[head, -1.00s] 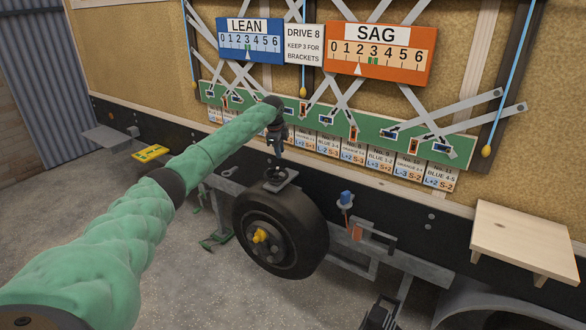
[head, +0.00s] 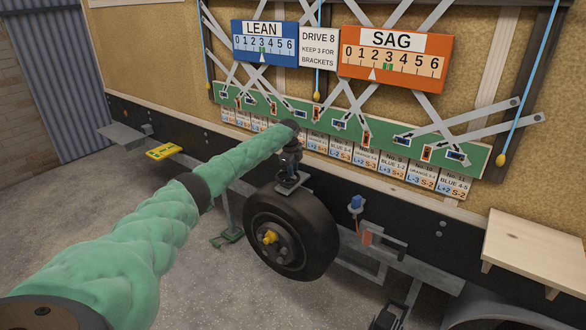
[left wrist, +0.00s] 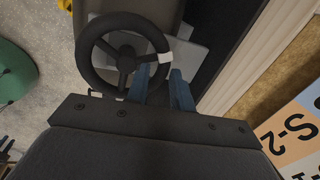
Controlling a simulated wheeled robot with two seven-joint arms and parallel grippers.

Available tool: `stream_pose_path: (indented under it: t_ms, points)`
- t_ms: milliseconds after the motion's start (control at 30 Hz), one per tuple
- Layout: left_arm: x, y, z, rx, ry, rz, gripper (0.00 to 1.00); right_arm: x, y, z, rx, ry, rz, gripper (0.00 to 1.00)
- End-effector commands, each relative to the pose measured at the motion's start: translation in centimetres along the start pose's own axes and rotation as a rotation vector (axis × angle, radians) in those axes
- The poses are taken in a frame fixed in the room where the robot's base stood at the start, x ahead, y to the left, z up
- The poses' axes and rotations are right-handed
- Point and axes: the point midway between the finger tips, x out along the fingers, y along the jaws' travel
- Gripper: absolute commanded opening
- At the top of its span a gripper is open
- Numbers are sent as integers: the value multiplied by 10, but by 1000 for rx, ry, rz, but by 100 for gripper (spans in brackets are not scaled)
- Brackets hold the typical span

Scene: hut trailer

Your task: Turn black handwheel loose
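The black handwheel (left wrist: 100,79) shows in the left wrist view, a ring with spokes and one pale band on its rim. In the head view it sits above the tyre, mostly hidden by my left gripper. My left gripper (head: 289,180) points down at it from above. In the left wrist view its two blue-grey fingers (left wrist: 162,84) are apart, one overlapping the wheel's near-right rim and the other just outside it. Whether they touch the rim cannot be told. My right gripper is not in view.
A black tyre (head: 318,235) with a yellow hub stands below. LEAN (head: 266,57) and SAG (head: 395,70) gauges hang on the wall above a green strip (head: 465,170) with tags. A wooden shelf (head: 535,250) juts out at right. Gravel floor lies open at left.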

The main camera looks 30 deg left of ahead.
Motion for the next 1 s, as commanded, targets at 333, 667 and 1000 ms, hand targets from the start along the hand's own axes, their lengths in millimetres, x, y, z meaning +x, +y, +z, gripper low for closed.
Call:
stream_pose_path:
  t_ms: [333, 667, 1000]
  points:
    - [2, 0, 0, -1, 0, 0, 15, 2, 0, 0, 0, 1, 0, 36]
    - [2, 0, 1, -9, -1, 0, 0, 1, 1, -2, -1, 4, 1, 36]
    - [1, 0, 6, -152, -29, 1, 0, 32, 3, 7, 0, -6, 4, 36]
